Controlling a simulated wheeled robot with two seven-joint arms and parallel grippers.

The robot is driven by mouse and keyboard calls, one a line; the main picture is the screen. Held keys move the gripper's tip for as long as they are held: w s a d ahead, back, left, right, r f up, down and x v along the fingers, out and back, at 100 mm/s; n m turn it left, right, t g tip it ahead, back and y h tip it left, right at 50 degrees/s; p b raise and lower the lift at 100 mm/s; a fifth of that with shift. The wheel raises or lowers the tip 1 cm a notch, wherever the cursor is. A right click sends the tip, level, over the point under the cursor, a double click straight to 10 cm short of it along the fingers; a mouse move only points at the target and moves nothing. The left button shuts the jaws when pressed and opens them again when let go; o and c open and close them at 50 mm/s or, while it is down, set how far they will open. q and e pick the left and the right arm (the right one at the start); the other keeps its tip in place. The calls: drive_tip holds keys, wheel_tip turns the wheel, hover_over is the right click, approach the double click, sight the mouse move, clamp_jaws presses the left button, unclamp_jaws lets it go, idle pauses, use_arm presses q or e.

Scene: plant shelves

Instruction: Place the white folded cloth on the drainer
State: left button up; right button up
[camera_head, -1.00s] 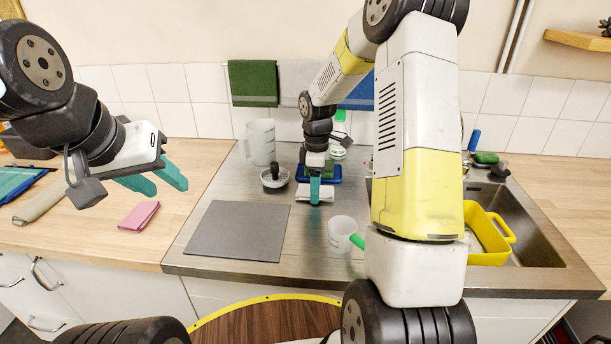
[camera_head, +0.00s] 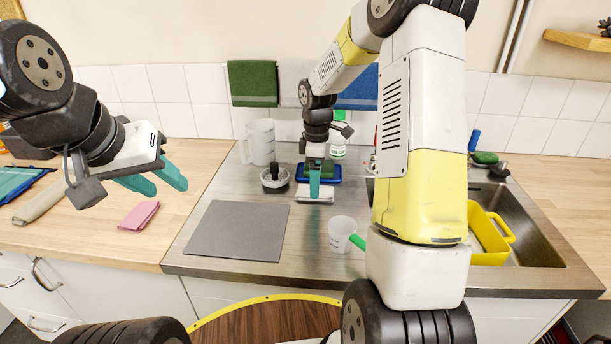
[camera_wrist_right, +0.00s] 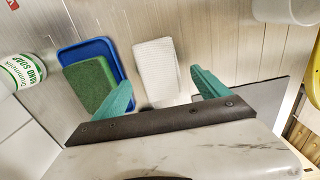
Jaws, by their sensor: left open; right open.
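The white folded cloth (camera_head: 316,196) lies on the steel worktop in front of a blue tray (camera_head: 326,181). My right gripper (camera_head: 314,190) is above the cloth, fingers pointing down. In the right wrist view, the cloth (camera_wrist_right: 157,70) shows in the gap between the open teal fingertips (camera_wrist_right: 165,88), with space on both sides. Whether the tips reach its height is unclear. My left gripper (camera_head: 160,182) is open and empty above the wooden counter at the left. I cannot tell for sure which surface is the drainer; my right arm hides part of the sink side.
A green sponge (camera_wrist_right: 89,86) lies in the tray beside the cloth. A soap bottle (camera_wrist_right: 22,72), a jug (camera_head: 262,142) and a brush in a dish (camera_head: 275,180) stand nearby. A grey mat (camera_head: 238,230) and a cup (camera_head: 341,234) are nearer. A yellow tub (camera_head: 487,236) is in the sink.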

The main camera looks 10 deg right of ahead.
wheel_tip(320, 180, up, 9)
drive_tip(key=s+r+m+t, duration=0.3)
drive_tip(key=s+r+m, duration=0.2)
drive_tip(key=s+r, duration=0.45)
drive_tip(key=s+a+r+m+t+y, duration=0.1)
drive_tip(key=s+a+m+t+y, duration=0.1)
drive_tip(key=s+m, duration=0.7)
drive_tip(key=s+t, duration=0.1)
drive_tip(key=s, duration=0.5)
drive_tip(key=shift+s+a+r, duration=0.2)
drive_tip(key=shift+s, duration=0.05)
